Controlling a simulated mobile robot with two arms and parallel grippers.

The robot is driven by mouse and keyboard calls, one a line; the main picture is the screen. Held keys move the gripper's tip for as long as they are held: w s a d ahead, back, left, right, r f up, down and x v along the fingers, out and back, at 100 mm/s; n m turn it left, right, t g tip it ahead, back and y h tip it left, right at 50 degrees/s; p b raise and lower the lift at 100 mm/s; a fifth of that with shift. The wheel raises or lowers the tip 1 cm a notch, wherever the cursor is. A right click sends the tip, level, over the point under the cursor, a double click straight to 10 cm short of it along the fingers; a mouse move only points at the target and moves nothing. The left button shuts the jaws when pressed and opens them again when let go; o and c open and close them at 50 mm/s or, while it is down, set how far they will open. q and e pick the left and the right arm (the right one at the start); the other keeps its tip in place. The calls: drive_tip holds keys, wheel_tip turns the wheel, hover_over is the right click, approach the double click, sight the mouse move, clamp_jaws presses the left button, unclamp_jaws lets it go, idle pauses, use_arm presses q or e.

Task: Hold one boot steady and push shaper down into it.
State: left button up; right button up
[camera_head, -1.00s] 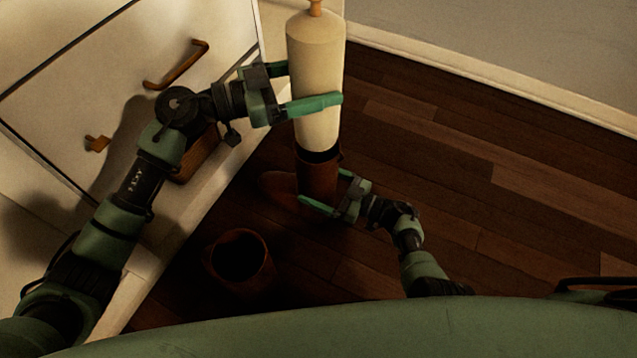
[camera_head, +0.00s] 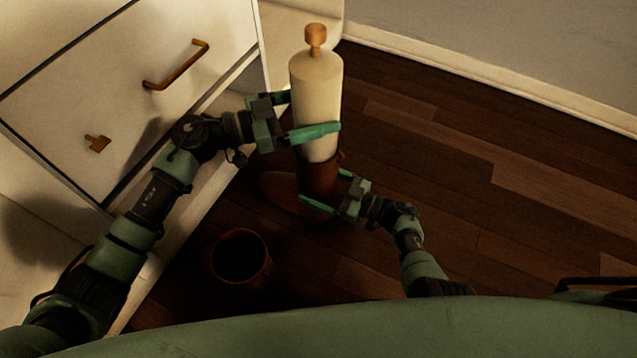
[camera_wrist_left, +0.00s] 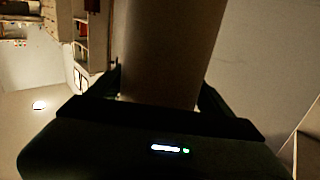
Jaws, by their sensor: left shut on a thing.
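The cream shaper (camera_head: 316,82) with an orange-brown knob on top stands upright, its lower end inside the opening of a brown boot (camera_head: 320,176). My left gripper (camera_head: 307,125) is shut on the shaper's lower visible part, above the boot's rim. In the left wrist view the shaper (camera_wrist_left: 168,55) stands between the fingers. My right gripper (camera_head: 325,190) has its fingers on either side of the boot's shaft, low down; its grip is partly hidden. A second brown boot (camera_head: 240,258) stands empty on the floor at the lower left.
A white drawer cabinet (camera_head: 100,85) with brown handles (camera_head: 177,64) stands at the left, close to my left arm. The wooden floor (camera_head: 470,170) at the right is clear up to the white baseboard (camera_head: 480,85).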

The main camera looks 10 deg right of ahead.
use_arm(q)
drive_tip(key=shift+f, duration=0.15)
drive_tip(key=o, duration=1.5)
drive_tip(key=shift+c, duration=0.2)
drive_tip(key=s+a, duration=0.2)
drive_tip(key=a, duration=0.9)
drive_tip(key=shift+s+a, duration=0.2)
drive_tip(key=shift+a, duration=0.2)
use_arm(e)
drive_tip(key=o, duration=1.8)
drive_tip(key=shift+c, duration=0.2)
